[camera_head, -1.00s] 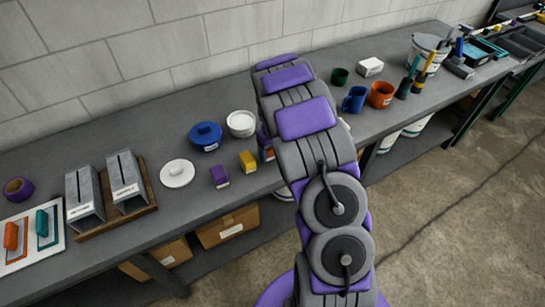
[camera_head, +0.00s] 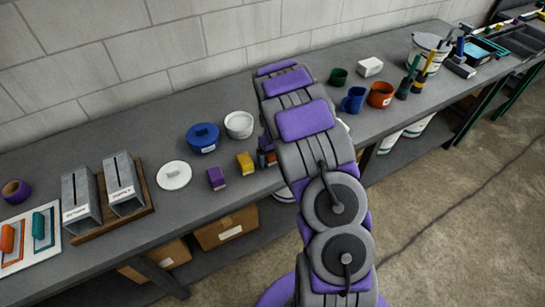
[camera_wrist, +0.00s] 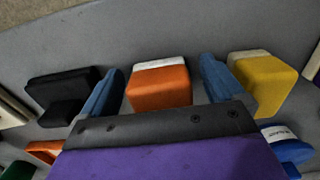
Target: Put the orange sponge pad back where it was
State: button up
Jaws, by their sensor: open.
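The orange sponge pad (camera_wrist: 160,88), a block with a white strip along one edge, is in the middle of the wrist view. My gripper (camera_wrist: 162,72) is open, with one blue finger on each side of the pad. Small gaps show between the fingers and the pad. In the head view the pad (camera_head: 271,158) is mostly hidden behind my arm; a bit of orange shows beside the yellow sponge pad (camera_head: 245,163). The yellow pad (camera_wrist: 263,82) is close outside the right finger in the wrist view. A purple sponge pad (camera_head: 216,178) lies further left.
A black block (camera_wrist: 60,95) is close outside the left finger. A blue mug (camera_head: 353,100) and orange pot (camera_head: 380,95) stand right of my arm.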

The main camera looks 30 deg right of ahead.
jog(key=shift+d+r, duration=0.15)
jog(key=shift+r, duration=0.25)
jog(key=r, duration=0.3)
jog(key=r+p, duration=0.1)
jog(key=r, duration=0.3)
jog(key=a+r+p, duration=0.1)
jog(key=r, duration=0.2)
jog(key=shift+w+r, duration=0.1)
jog(key=shift+r, duration=0.1)
jog(key=s+a+r, duration=0.5)
jog(key=s+r, duration=0.1)
jog(key=s, duration=0.2)
jog(key=s+a+r, duration=0.5)
jog(key=s+r, duration=0.2)
jog(key=s, duration=0.2)
jog(key=s+a+r+g, duration=0.1)
jog(key=s+a, duration=0.2)
jog(key=s, duration=0.8)
jog(key=s+a, duration=0.3)
jog(key=s, duration=0.7)
jog(key=shift+s+r+g, duration=0.4)
jog(key=shift+d, duration=0.15)
